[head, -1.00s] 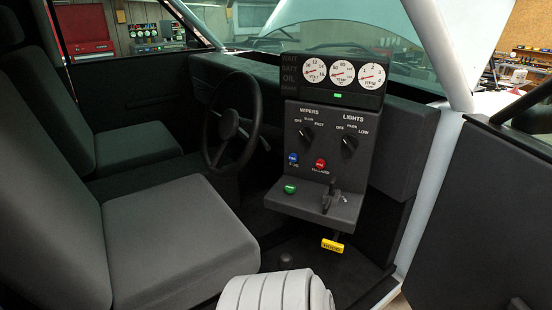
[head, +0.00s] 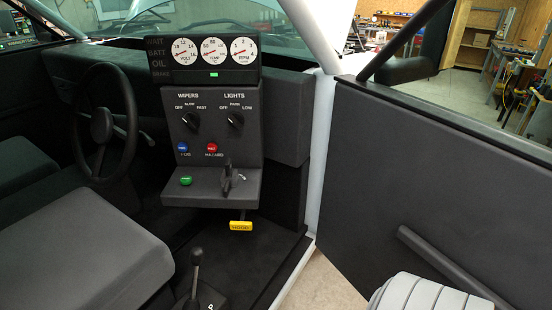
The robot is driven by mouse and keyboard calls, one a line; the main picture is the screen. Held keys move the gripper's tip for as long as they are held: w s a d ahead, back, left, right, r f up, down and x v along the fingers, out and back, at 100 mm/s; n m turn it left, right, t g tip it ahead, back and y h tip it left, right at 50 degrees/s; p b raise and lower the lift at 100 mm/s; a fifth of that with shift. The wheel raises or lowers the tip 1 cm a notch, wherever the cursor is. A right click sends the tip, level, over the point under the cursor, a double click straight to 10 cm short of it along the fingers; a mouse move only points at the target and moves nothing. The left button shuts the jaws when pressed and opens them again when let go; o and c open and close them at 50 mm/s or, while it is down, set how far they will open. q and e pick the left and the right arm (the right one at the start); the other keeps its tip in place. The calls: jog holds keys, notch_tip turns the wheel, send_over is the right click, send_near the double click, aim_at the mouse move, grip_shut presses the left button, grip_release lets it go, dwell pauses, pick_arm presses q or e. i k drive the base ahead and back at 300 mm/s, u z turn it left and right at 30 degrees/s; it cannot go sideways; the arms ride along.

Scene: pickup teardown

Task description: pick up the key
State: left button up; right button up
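I cannot make out a key for certain. A small dark upright piece (head: 228,176) stands on the shelf of the dashboard console (head: 247,140), with a small paler bit beside it; I cannot tell whether it is a key or a lever. The shelf also bears a green button (head: 185,181). A yellow hood handle (head: 240,226) hangs below the shelf. Neither of my grippers is in view.
The steering wheel (head: 104,125) and grey seat (head: 85,255) are at left. A floor shifter (head: 196,270) stands below the console. The open door panel (head: 430,180) fills the right. A white ribbed part (head: 428,292), possibly mine, shows at bottom right. Pale floor lies between sill and door.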

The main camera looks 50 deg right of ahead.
aim_at(228, 166)
jog(key=z, duration=0.1)
jog(key=k, duration=0.1)
jog(key=z, duration=1.05)
